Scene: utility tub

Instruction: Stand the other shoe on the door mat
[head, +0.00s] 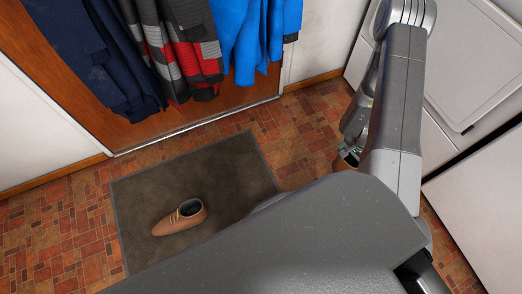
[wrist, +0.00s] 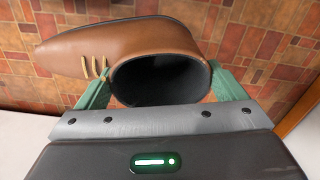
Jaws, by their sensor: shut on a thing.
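One brown shoe (head: 180,217) stands upright on the dark door mat (head: 134,205), near its front middle, toe to the left in the head view. My gripper (head: 348,152) is to the right of the mat, in front of the white appliance. It is shut on the other brown shoe, which shows in the wrist view (wrist: 120,45) with its dark opening towards the camera and toe to the left. The green fingers grip it at both sides of the opening. In the head view this shoe (head: 343,164) is mostly hidden by my arm.
White appliances (head: 465,60) stand along the right side. Coats in navy, red and grey, and blue (head: 240,40) hang on the wooden door (head: 55,70) behind the mat. The mat's back and right parts are bare. Brick-patterned floor (head: 295,125) lies between mat and appliances.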

